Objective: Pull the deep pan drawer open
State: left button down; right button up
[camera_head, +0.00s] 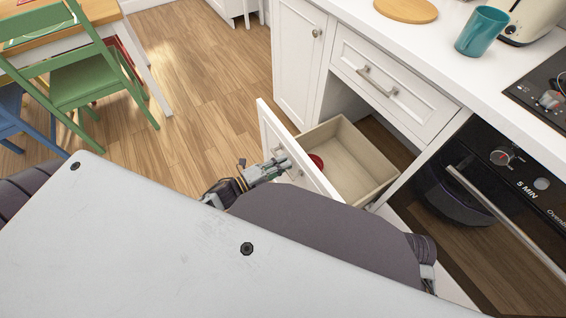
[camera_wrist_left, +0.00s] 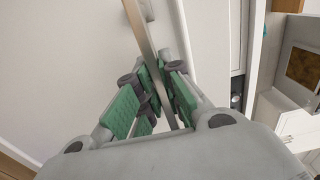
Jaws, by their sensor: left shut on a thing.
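The deep pan drawer (camera_head: 345,163) stands pulled out from the white lower cabinet, below a closed shallower drawer. Its pale wooden inside shows, with part of a red round thing (camera_head: 317,161) near its front. My left gripper (camera_head: 279,166) is at the outer side of the drawer's white front. In the left wrist view my left gripper (camera_wrist_left: 154,95) has its green-padded fingers shut around a flat metal bar, the drawer handle (camera_wrist_left: 146,45). Most of the handle is hidden in the head view. My right gripper is not in view.
An oven (camera_head: 490,190) stands right of the drawer. The counter above holds a teal mug (camera_head: 481,31) and a round wooden board (camera_head: 406,9). A green chair (camera_head: 85,75) and a table stand at the left. Wooden floor (camera_head: 205,80) between is clear.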

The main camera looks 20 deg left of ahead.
pick_arm(q)
jog(key=c, duration=1.5)
grip_release()
jog(key=shift+c, duration=0.2)
jog(key=v, duration=1.2)
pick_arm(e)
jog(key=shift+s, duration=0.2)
pick_arm(q)
jog(key=shift+w, duration=0.1)
